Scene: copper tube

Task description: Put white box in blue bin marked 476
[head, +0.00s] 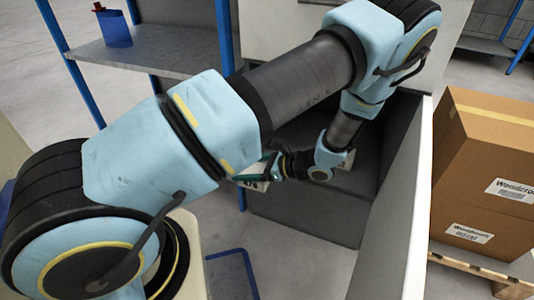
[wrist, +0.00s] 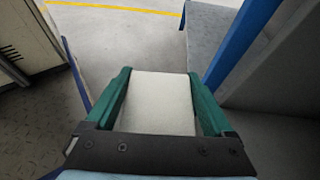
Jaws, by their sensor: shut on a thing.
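My gripper (head: 266,167) is partly hidden behind my forearm in the head view. In the wrist view its two green fingers (wrist: 160,75) are shut on the sides of a plain white box (wrist: 162,103). The box is held in the air, clear of any surface that I can make out. In the head view a small part of the white box (head: 257,185) shows below the fingers, with dark marks on or near it. No bin marked 476 can be made out in either view.
A blue-post shelf (head: 150,62) at the back left carries a blue container (head: 115,30) with a red top. A grey panelled recess (head: 300,215) lies below my wrist, with a pale wall (head: 398,240) to its right. Cardboard boxes (head: 485,165) stand on a pallet far right.

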